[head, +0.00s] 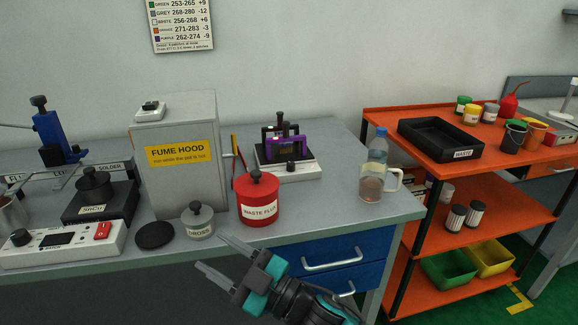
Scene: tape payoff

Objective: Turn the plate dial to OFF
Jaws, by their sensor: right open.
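A white control box (62,243) stands at the bench's front left. It has a black dial (20,237) at its left end, a dark display and a red switch (102,230). A second white unit (300,172) with a purple and black frame stands further back and has a small dark knob (291,165) on its front. No label names either as the plate dial, and their settings are too small to read. My right gripper (211,252) is open and empty near the bench's front edge, well right of the control box. My left gripper is out of view.
A black base with a lidded pot (94,185), a black disc (155,235), a grey lidded jar (199,221), a red waste flux pot (257,199) and the fume hood box (178,160) crowd the bench. Bench space between pot and jug is clear.

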